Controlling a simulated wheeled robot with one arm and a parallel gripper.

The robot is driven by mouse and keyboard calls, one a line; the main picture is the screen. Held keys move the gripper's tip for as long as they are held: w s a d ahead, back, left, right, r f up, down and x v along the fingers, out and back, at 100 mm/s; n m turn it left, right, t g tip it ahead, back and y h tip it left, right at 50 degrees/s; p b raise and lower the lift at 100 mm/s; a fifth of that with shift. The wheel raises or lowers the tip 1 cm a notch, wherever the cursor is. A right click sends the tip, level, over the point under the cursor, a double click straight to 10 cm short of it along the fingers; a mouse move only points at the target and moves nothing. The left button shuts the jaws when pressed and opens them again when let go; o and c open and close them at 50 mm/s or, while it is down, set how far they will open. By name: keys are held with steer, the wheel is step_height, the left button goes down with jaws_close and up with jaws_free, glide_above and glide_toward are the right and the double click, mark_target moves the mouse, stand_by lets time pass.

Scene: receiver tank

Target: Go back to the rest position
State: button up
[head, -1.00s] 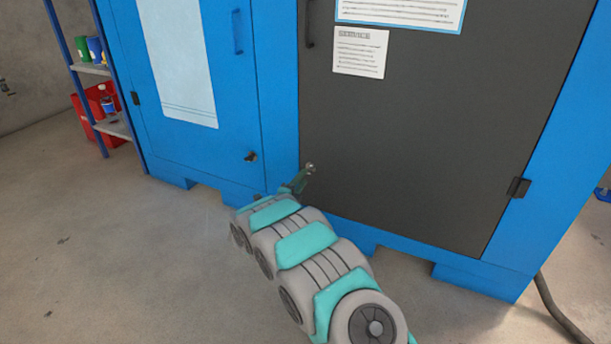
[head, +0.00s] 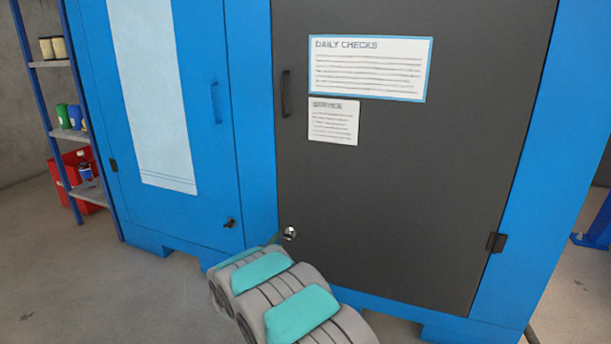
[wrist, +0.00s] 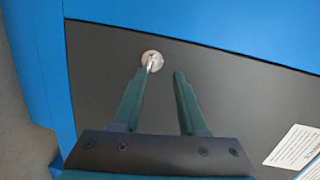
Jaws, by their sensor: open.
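My gripper (wrist: 164,72) is open in the wrist view, its two green fingers apart with nothing between them. A round metal fitting (wrist: 152,59) on the dark panel shows at the left fingertip; whether they touch, I cannot tell. In the head view my arm reaches from the bottom edge toward the dark door's lower left corner. The same fitting (head: 290,233) shows just beyond the arm's end, and the arm mostly hides the gripper there.
A blue cabinet with a dark door (head: 400,190) stands close in front of my arm. The door carries a handle (head: 286,93) and two notices. A shelf rack (head: 55,64) and red bin (head: 84,185) stand at left. Bare floor (head: 90,285) lies at lower left.

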steer(key=s+d+r+n+g+y, duration=0.3)
steer(key=s+d+r+n+g, duration=0.1)
steer(key=s+n, duration=0.25)
steer(key=s+d+r+n+g+y, duration=0.3)
steer(key=s+r+n, duration=0.15)
steer(key=s, duration=0.35)
steer(key=s+d+n+g+h, duration=0.1)
steer(key=s+d+n+g, duration=0.4)
steer(key=s, duration=1)
steer(key=s+d+n+g+h, duration=0.1)
steer(key=s+d+g, duration=0.1)
steer(key=s+d, duration=0.9)
steer(key=s+d+n+g, duration=0.2)
steer(key=s+d+g, duration=0.15)
steer(key=s, duration=1.45)
step_height(320, 180, up, 14)
steer(key=p, duration=1.4)
steer(key=shift+s+f+n+h, duration=0.15)
steer(key=shift+s+n+h, duration=0.15)
steer(key=shift+s, duration=0.15)
steer(key=shift+o, duration=0.2)
